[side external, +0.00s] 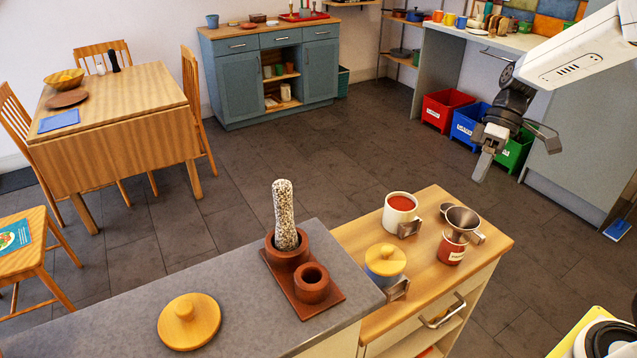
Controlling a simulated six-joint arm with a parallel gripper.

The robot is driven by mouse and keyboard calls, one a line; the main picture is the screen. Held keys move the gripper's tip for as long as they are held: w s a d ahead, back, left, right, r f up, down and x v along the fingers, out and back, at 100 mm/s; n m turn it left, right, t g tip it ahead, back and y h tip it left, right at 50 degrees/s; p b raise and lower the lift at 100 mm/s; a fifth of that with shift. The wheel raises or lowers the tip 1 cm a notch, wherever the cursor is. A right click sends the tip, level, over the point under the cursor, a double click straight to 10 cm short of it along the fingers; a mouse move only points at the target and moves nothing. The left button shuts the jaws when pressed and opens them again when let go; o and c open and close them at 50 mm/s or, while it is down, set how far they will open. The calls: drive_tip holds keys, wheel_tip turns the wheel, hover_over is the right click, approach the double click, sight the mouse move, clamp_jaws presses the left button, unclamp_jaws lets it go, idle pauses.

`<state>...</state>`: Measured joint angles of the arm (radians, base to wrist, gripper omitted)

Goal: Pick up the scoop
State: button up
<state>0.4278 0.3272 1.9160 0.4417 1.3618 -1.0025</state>
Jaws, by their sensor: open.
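My gripper (516,160) is open and empty, in the air at the upper right, well above the wooden counter. I cannot clearly make out which thing is the scoop. A metal, funnel-like cup (463,216) sits on top of a red labelled jar (451,252) at the counter's right. A small round metal piece (446,208) shows just left of it; whether the two are joined is unclear. A white mug (400,203) with red contents stands left of them, with a metal block-like part at its side. My gripper touches none of these.
A blue jar with a yellow lid (385,260) stands near the wooden counter's (440,292) front left. On the grey worktop are a brown two-cup holder (330,301) with a tall speckled cylinder (285,210) and a round wooden lid (189,321).

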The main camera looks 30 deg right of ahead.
drive_tip(key=shift+o, duration=0.7)
drive_tip(key=shift+r, duration=0.1)
wheel_tip(320, 180, up, 4)
drive_tip(key=r, duration=0.1)
drive_tip(key=m+t+h, duration=0.2)
drive_tip(key=m+h, duration=0.3)
drive_tip(key=h, duration=0.2)
hover_over(477, 232)
wheel_tip(477, 232, down, 18)
drive_tip(key=shift+w+f, duration=0.1)
drive_tip(key=shift+f, duration=0.05)
drive_tip(key=shift+f, duration=0.1)
drive_tip(key=shift+f, duration=2.5)
